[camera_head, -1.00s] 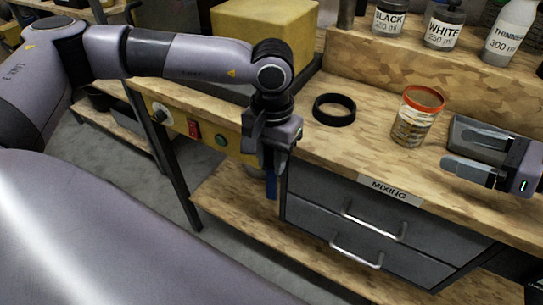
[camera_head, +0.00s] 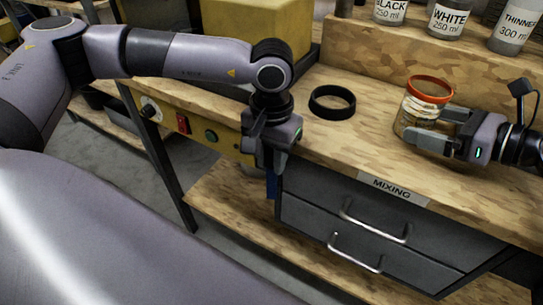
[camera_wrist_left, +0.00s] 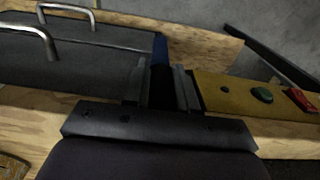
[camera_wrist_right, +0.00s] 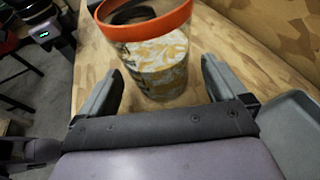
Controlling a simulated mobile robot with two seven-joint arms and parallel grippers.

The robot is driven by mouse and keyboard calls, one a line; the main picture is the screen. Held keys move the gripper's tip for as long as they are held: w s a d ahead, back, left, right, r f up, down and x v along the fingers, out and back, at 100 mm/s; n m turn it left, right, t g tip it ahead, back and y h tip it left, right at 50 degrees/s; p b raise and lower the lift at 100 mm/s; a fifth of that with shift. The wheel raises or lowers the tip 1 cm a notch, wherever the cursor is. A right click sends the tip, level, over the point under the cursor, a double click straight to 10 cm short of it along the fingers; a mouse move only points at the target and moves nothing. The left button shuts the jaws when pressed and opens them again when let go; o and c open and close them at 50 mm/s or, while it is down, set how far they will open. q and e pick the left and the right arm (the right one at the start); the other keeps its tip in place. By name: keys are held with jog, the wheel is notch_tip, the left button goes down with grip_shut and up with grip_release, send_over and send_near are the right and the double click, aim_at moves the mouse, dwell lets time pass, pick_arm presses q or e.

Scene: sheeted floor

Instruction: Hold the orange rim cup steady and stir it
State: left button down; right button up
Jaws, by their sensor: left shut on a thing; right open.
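The clear cup with an orange rim (camera_head: 430,88) stands upright on the wooden bench. In the right wrist view the cup (camera_wrist_right: 160,55) has a pale, marbled lower part. My right gripper (camera_head: 437,128) is open, with one finger on each side of the cup's lower part; gaps show between the fingers and the cup in the right wrist view. My left gripper (camera_head: 268,160) is at the bench's front edge, pointing down, shut on a slim blue stick (camera_head: 271,186). The blue stick (camera_wrist_left: 160,50) shows between the fingers in the left wrist view; its full length is hidden.
A black ring (camera_head: 332,101) lies on the bench left of the cup. Labelled bottles (camera_head: 449,18) stand on the raised back shelf. A grey tray (camera_wrist_right: 297,112) lies right of the cup in the right wrist view. Drawers (camera_head: 345,225) are below the bench edge.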

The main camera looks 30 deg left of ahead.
pick_arm(q)
jog(key=shift+r, duration=0.55)
pick_arm(e)
jog(key=shift+x, duration=1.05)
